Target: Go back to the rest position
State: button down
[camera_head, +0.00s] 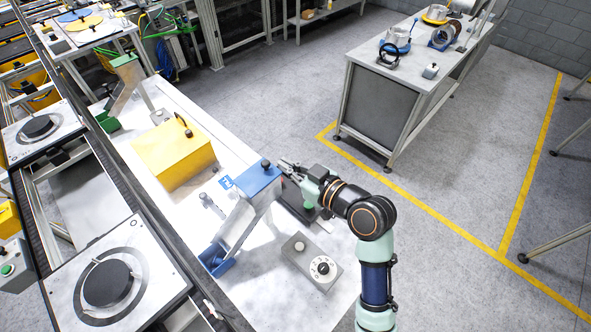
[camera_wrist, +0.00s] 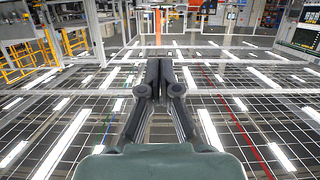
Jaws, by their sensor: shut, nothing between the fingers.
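My gripper (camera_head: 288,167) is at the end of my mint-green and black arm, over the right edge of the white workbench (camera_head: 330,270), beside the blue-topped stand (camera_head: 258,180). In the wrist view, the two dark fingers of my gripper (camera_wrist: 159,72) lie side by side, touching, with nothing between them. In the head view the gripper overlaps a dark fixture with a green knob (camera_head: 308,204); I cannot tell the gap between them.
On the bench are a yellow box (camera_head: 173,155), a grey control box with a dial (camera_head: 312,262) and a green-topped stand (camera_head: 125,62). Pallets with black discs (camera_head: 108,283) lie on the conveyor at left. The floor (camera_head: 450,150) to the right is clear up to another bench (camera_head: 385,100).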

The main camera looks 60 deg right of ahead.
jog(key=v, duration=0.2)
jog(key=shift+s+r, duration=0.1)
jog(key=shift+s, duration=0.3)
jog(key=w+a+r+y+p, duration=0.1)
jog(key=a+r+p, duration=0.2)
jog(key=a, duration=0.8)
jog(key=w+a+r+n+g+y+p, duration=0.1)
jog(key=a+r+p, duration=0.1)
jog(key=a, duration=0.9)
jog(key=w+a+r+n+g+y+p, duration=0.1)
jog(key=a+r+p, duration=0.2)
jog(key=a, duration=0.9)
jog(key=shift+w+r+y+p, duration=0.3)
jog(key=shift+w+r+p, duration=0.05)
jog(key=shift+w+r, duration=0.05)
